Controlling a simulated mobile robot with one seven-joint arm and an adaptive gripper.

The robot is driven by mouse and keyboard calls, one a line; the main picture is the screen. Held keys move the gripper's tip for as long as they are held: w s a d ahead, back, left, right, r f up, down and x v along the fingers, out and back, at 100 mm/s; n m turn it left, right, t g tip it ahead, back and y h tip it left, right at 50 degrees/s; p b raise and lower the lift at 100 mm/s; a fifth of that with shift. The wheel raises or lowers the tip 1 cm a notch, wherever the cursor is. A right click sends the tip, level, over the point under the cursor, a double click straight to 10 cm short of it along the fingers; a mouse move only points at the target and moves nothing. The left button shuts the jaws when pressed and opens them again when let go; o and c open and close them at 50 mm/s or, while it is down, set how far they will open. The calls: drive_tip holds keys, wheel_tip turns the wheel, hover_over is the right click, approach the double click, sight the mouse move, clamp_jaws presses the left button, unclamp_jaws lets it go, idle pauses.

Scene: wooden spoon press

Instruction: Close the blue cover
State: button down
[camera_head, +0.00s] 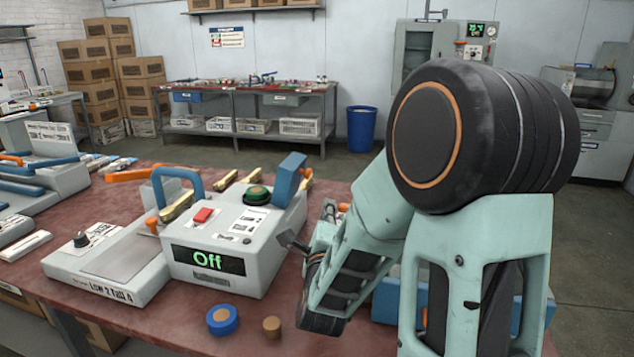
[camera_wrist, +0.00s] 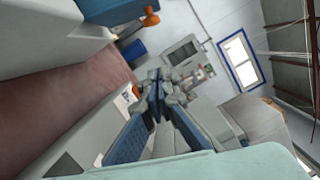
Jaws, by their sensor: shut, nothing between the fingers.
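A pale grey machine (camera_head: 225,250) with a display reading "Off" stands on the table. A blue upright piece (camera_head: 290,180), which looks like the blue cover, stands raised at its right end. In the wrist view a blue part (camera_wrist: 108,8) with an orange knob (camera_wrist: 151,18) shows at the top edge; I cannot tell for certain that it is the same cover. My gripper (camera_head: 284,240) is just right of the machine, below the raised blue piece, partly hidden by my arm. In the wrist view my gripper (camera_wrist: 158,88) has its fingertips together, with nothing between them.
The machine carries a red button (camera_head: 203,215), a green-topped round knob (camera_head: 257,194) and a blue handle (camera_head: 179,180). A blue tape roll (camera_head: 222,320) and a small brown cylinder (camera_head: 272,327) lie in front on the red-brown table (camera_head: 165,335). My arm hides much of the right side.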

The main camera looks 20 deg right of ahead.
sight(294, 184)
drive_tip(key=w+r, duration=0.1)
drive_tip(key=w, duration=0.9)
drive_tip(key=shift+w+r, duration=0.2)
drive_tip(key=shift+r, duration=0.2)
drive_tip(key=shift+r, duration=0.1)
